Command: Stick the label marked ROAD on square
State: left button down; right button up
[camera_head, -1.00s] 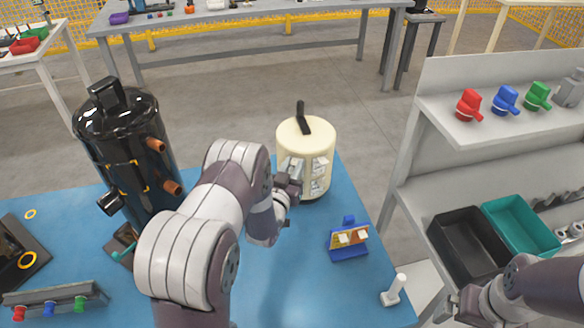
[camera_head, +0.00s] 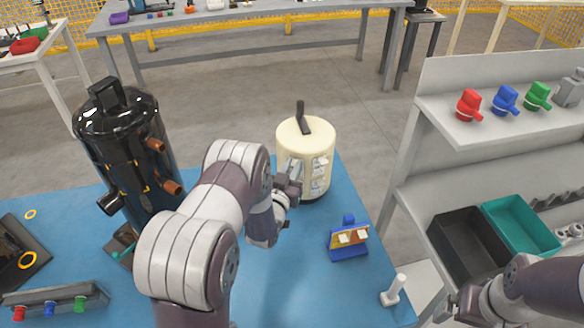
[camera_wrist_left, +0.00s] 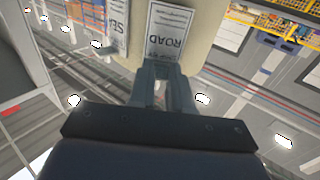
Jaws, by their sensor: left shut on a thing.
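The cream canister (camera_head: 290,140) with a black top handle stands on the blue table. White label cards show on its side, one at the upper right (camera_head: 320,160). In the left wrist view the white label marked ROAD (camera_wrist_left: 168,32) lies in front of the canister's cream side (camera_wrist_left: 205,45), beside a label lettered SEA (camera_wrist_left: 117,22). My left gripper (camera_head: 292,178) is shut on the ROAD label at the canister's side. Its fingers (camera_wrist_left: 163,78) meet the label's edge; whether the label touches the canister is unclear. My right gripper (camera_head: 447,307) is at lower right, jaws unclear.
A blue stand (camera_head: 348,252) with small white pieces sits right of my left arm. A white upright peg (camera_head: 395,290) is near the table edge. A black tank (camera_head: 125,150) stands left. A shelf with black (camera_head: 462,262) and teal (camera_head: 520,232) bins is right.

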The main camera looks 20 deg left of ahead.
pick_arm(q)
jog(key=shift+s+d+p, duration=0.15)
jog(key=shift+s+p, duration=0.25)
jog(key=shift+s, duration=1.05)
jog(key=shift+s+d+p, duration=0.1)
jog(key=shift+s+p, duration=0.25)
jog(key=shift+s, duration=1.05)
